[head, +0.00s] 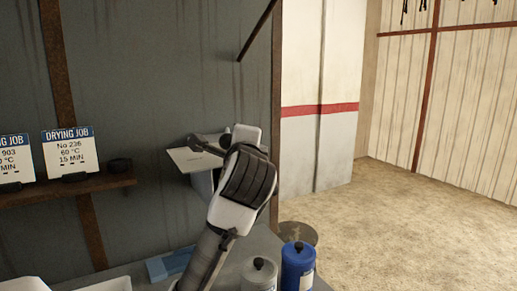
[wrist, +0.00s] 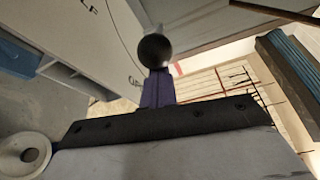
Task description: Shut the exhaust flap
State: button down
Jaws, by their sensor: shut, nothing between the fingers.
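In the wrist view a pale panel (wrist: 85,38) bears partly cut-off lettering and a curved line. A dark round knob (wrist: 155,49) lies right of this panel, just beyond my gripper (wrist: 157,80). My gripper's fingers are shut and empty, and they overlap the knob in the picture; I cannot tell whether they touch it. I cannot make out how far the flap stands open.
A blue tray (head: 168,264) lies on the bench. A shelf (head: 60,190) with job cards is at left. Open floor lies at right.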

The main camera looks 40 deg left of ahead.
aim_at(215, 161)
jog(key=shift+s+a+f+b, duration=0.1)
jog(key=shift+s+a+b, duration=0.1)
jog(key=shift+s+a, duration=0.35)
jog(key=shift+s+a+b, duration=0.15)
jog(key=shift+s+a, duration=0.15)
jog(key=shift+s, duration=0.35)
jog(key=shift+s+a, duration=0.95)
jog(key=shift+a, duration=0.1)
jog(key=shift+w, duration=0.1)
